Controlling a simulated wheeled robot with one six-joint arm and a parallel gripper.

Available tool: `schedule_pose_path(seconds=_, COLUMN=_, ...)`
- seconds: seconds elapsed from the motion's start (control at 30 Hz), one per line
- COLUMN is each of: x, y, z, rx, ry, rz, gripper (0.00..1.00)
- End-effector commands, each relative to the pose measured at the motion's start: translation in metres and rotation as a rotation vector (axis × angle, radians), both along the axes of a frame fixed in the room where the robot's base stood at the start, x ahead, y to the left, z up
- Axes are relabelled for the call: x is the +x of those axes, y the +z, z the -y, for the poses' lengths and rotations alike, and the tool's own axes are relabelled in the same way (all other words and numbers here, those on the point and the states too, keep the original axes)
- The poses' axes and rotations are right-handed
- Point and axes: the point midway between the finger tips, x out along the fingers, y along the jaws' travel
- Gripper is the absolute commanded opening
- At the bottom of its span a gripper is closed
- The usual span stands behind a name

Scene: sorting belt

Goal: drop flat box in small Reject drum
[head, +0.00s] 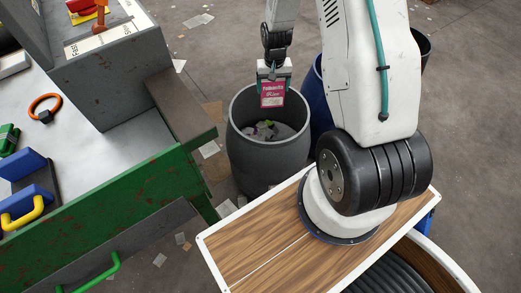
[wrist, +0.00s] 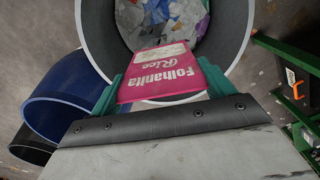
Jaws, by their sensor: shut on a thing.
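The flat box is pink and white with the words "Folhanita Rice" (head: 272,94). It also shows in the wrist view (wrist: 163,69). My gripper (head: 272,80) is shut on it, with a green finger on each side. The box hangs over the opening of a grey drum (head: 270,171), near its back rim in the head view. In the wrist view the box covers part of the drum's near rim (wrist: 230,60). Crumpled scraps lie inside the drum. I cannot read a label on the drum, so I cannot tell if it is the Reject drum.
A blue drum (wrist: 65,100) and a black bin (wrist: 32,147) stand beside the grey drum. A green-edged metal bench (head: 95,205) with a grey housing (head: 110,75) is at the left. Paper scraps litter the floor.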

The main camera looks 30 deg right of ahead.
Motion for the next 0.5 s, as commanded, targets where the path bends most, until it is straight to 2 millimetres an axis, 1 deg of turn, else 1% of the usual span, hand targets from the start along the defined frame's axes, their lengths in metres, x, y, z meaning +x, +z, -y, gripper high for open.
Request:
schedule_pose_path(seconds=0.03, x=-0.003, y=-0.003, z=0.005, rx=0.0, ry=-0.014, rz=-0.001, gripper=0.56)
schedule_pose_path(seconds=0.1, x=-0.004, y=-0.008, z=0.008, rx=0.0, ry=-0.022, rz=-0.001, gripper=0.56)
schedule_pose_path(seconds=0.5, x=-0.004, y=-0.051, z=0.008, rx=0.001, ry=-0.021, rz=-0.002, gripper=0.56)
